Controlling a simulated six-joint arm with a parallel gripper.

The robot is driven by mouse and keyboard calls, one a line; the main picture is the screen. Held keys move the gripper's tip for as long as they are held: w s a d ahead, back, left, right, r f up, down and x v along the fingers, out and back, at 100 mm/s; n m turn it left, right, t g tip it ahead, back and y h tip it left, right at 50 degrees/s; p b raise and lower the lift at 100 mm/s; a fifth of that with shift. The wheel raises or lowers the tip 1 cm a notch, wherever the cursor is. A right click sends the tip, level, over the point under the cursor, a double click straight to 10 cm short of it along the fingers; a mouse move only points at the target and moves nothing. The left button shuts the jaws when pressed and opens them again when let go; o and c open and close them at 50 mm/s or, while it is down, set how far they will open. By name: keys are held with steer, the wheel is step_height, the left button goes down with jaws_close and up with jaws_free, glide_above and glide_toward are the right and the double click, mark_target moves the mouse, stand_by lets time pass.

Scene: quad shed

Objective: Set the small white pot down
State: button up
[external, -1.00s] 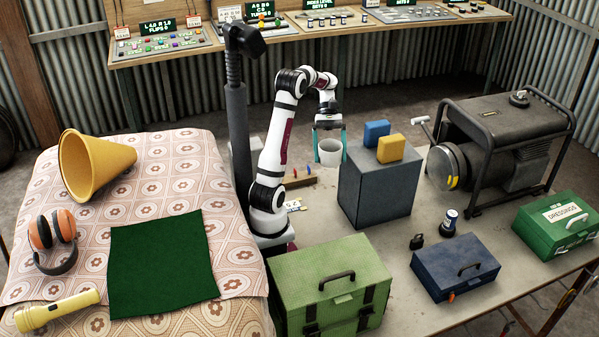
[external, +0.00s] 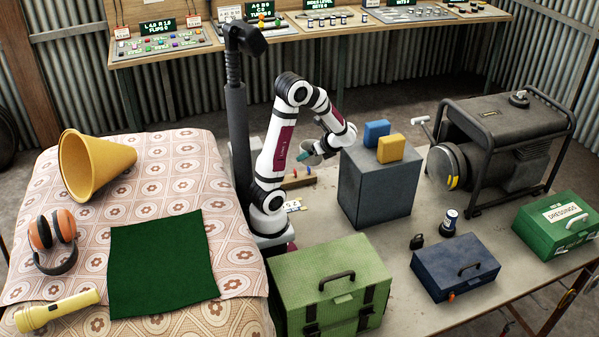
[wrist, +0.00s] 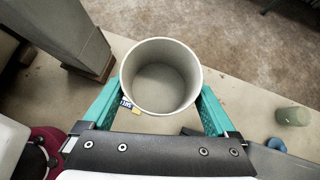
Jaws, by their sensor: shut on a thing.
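My gripper (external: 306,156) is shut on the small white pot (external: 316,159). In the external view the pot is in the air left of the grey block, partly hidden by my gripper and wrist. It looks tilted there. In the wrist view the pot (wrist: 160,112) is seen from above its open mouth, and it looks empty inside. The teal fingers of my gripper (wrist: 160,96) press on its two sides. Whether the pot touches anything below is hidden.
A tall grey block (external: 378,190) bearing blue and yellow boxes stands close right of the pot. A black post (external: 238,140) stands behind my arm. A green case (external: 330,290) is in front. The table between the grey block and my base is partly clear.

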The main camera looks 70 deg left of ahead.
steer(key=shift+m, duration=0.3)
steer(key=f, duration=1.8)
steer(key=shift+w, duration=0.25)
steer(key=o, duration=1.2)
steer(key=shift+f, duration=0.1)
steer(key=shift+c, duration=0.2)
steer(key=v, duration=0.3)
steer(key=shift+d+r, duration=0.1)
steer(key=shift+r, duration=0.4)
steer(key=s+d+r+n+h, duration=0.1)
steer(key=s+d+r+n, duration=0.2)
steer(key=r, duration=0.5)
steer(key=s+d+r+n+h, duration=0.15)
steer(key=d+r+n, duration=0.25)
steer(key=r, duration=0.4)
steer(key=s+d+r+n+t+h, duration=0.1)
steer(key=s+d+h, duration=0.1)
steer(key=d, duration=0.3)
steer(key=s+d+r+n+t+h, duration=0.1)
steer(key=s+d+h, duration=0.1)
steer(key=s+d, duration=0.2)
steer(key=shift+d+r+n, duration=0.3)
steer(key=shift+d+n, duration=0.1)
steer(key=shift+d, duration=0.7)
